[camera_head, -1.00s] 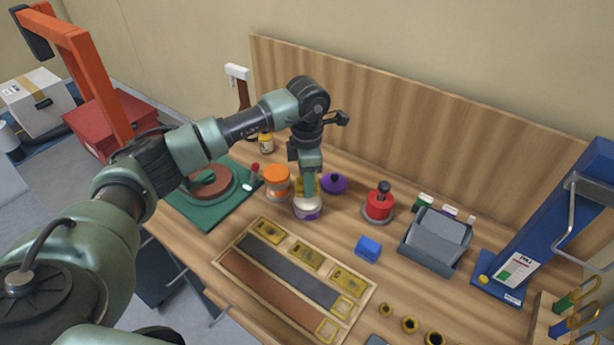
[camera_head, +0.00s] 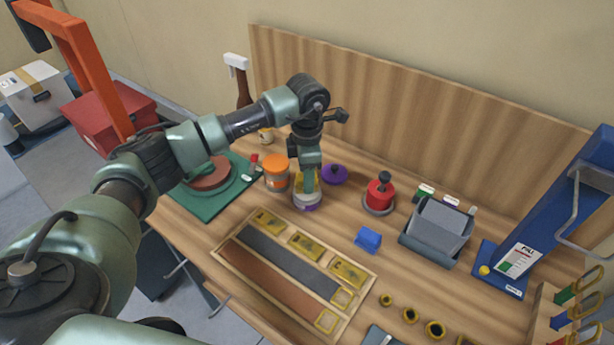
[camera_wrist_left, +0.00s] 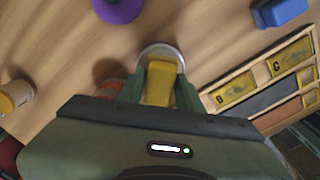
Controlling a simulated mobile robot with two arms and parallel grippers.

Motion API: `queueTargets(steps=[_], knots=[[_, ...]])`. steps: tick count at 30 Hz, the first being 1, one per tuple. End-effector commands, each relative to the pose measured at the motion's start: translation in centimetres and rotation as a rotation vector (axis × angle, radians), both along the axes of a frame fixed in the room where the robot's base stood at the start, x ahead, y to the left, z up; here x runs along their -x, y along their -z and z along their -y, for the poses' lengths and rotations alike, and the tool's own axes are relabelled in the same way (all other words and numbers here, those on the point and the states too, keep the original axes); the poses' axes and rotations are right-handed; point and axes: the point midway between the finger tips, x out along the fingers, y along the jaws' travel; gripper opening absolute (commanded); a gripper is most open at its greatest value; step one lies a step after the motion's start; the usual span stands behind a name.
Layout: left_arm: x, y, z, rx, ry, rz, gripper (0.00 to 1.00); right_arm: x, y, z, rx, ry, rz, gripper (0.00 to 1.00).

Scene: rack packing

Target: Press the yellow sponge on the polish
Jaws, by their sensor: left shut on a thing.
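My left gripper (camera_head: 308,188) points down and is shut on the yellow sponge (camera_wrist_left: 159,84), which shows between its fingers in the left wrist view. The sponge is at the mouth of an open round jar of polish (camera_head: 308,203), pale with a purple band. The jar's rim shows in the left wrist view (camera_wrist_left: 161,47). The fingers hide most of the sponge and the jar's inside, so I cannot tell how hard the sponge touches the polish. A purple lid (camera_head: 335,175) lies just behind the jar. My right gripper is not in view.
An orange-lidded jar (camera_head: 276,175) stands close left of the polish. A wooden tray (camera_head: 224,262) with yellow-marked blocks lies in front. A blue block (camera_head: 368,239), a red pot (camera_head: 378,198) and a grey bin (camera_head: 408,233) are to the right. A green mat (camera_head: 204,207) is at left.

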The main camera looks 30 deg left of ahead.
Motion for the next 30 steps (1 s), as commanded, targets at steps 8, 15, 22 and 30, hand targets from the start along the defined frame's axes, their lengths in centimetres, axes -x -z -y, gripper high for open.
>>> queueTargets(steps=[8,15,22,30], knots=[[-0.01,0.34,-0.02,0.000,0.000,0.000,0.03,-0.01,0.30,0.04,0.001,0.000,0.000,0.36],[-0.01,0.63,-0.02,0.000,0.000,0.000,0.03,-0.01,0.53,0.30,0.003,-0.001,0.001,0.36],[-0.01,0.91,-0.02,0.000,0.000,0.000,0.03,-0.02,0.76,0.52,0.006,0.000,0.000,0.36],[-0.01,0.86,-0.02,0.000,0.000,0.000,0.03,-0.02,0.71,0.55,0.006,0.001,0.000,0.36]])
